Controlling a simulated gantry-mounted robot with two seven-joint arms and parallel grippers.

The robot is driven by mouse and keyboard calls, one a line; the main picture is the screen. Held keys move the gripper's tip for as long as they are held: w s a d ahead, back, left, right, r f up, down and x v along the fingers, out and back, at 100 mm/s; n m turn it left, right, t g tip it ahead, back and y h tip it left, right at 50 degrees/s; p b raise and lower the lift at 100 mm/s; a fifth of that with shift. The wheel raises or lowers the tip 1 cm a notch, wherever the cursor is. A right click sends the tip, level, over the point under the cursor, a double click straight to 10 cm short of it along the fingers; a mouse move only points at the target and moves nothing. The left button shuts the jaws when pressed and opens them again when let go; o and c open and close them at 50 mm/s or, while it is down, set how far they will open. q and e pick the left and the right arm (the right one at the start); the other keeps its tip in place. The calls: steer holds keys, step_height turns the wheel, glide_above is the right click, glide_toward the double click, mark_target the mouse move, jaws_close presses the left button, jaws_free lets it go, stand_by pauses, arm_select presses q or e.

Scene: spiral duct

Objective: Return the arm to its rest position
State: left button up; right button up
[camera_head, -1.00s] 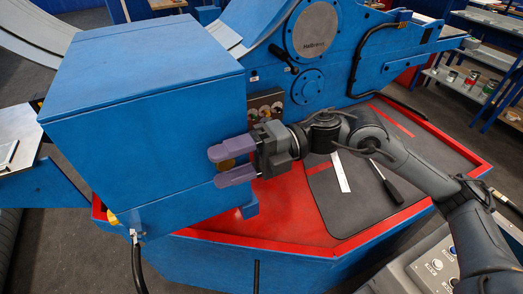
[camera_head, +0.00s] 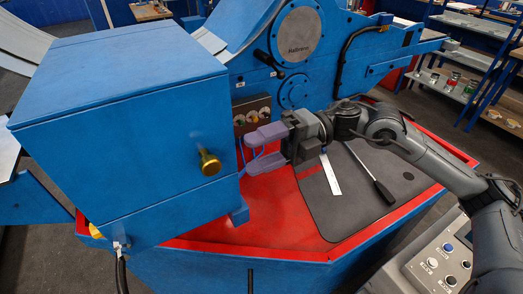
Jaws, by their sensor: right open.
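My right gripper (camera_head: 256,150) is open, with purple fingers pointing left and nothing between them. It hangs in front of the blue machine, to the right of a large blue box housing (camera_head: 130,110). A brass knob (camera_head: 209,162) on the housing's right face is in plain view, left of the fingertips and apart from them. My right arm (camera_head: 425,155) reaches in from the lower right. My left gripper is not in view.
A red-edged worktop with a dark mat (camera_head: 350,218) lies below my arm, holding a white strip (camera_head: 331,175) and a black-handled tool (camera_head: 373,178). A small gauge panel (camera_head: 252,115) is behind the gripper. A control panel (camera_head: 442,262) stands at the lower right.

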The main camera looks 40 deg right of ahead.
stand_by(0.4)
steer(key=a+f+m+t+h+p, duration=0.15)
steer(key=f+m+t+h, duration=0.25)
steer(key=f+m, duration=0.4)
steer(key=a+f+m+t+h+p, duration=0.1)
steer(key=a+f+m+t+h, duration=0.25)
steer(key=f+m, duration=0.45)
steer(key=a+f+m+t+h+p, duration=0.2)
steer(key=f+m+t+h, duration=0.15)
steer(key=f+m, duration=0.45)
steer(key=s+d+f+m+g+h, duration=0.3)
steer(key=s+f+m+g+h, duration=0.35)
steer(key=s+f+g, duration=0.75)
step_height(320, 180, up, 38)
steer(key=s+t+p, duration=0.1)
steer(key=t+p, duration=0.1)
steer(key=p, duration=3.6)
steer(key=shift+d+r+m, duration=0.2)
steer(key=shift+r+m, duration=0.05)
steer(key=shift+m, duration=0.2)
